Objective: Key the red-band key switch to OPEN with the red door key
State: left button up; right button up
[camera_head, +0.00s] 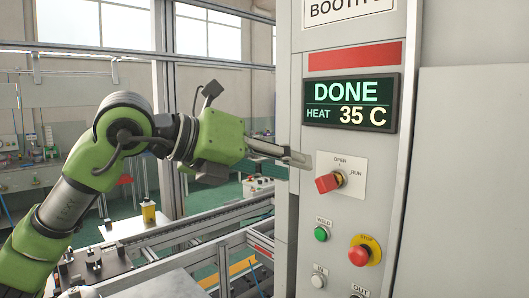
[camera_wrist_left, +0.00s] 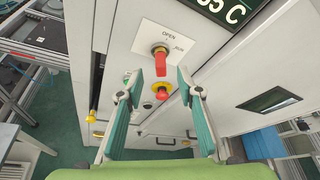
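The red-band key switch (camera_head: 341,178) sits on a white plate marked OPEN at the top and RUN at the right. The red door key (camera_head: 328,183) is in it, its red head sticking out toward the lower left. In the left wrist view the red key (camera_wrist_left: 161,65) shows below the lock, ahead of the gap between my fingers. My left gripper (camera_head: 298,160) is beside the plate's upper left, apart from the key. In the left wrist view this gripper (camera_wrist_left: 160,80) is open, with nothing between its fingers. My right gripper is out of view.
A red band (camera_head: 355,57) and a display (camera_head: 350,103) reading DONE, HEAT 35 C are above the switch. Below it are a green WELD button (camera_head: 321,234) and a red stop button (camera_head: 361,254) on a yellow ring. A rail conveyor (camera_head: 215,225) runs at the left.

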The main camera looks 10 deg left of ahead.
aim_at(330, 182)
pick_arm(q)
jog(key=p+x, duration=0.2)
jog(key=x, duration=0.5)
jog(key=shift+w+d+f+p, duration=0.2)
jog(key=shift+w+d+p, duration=0.1)
jog(key=shift+d, duration=0.1)
grip_shut()
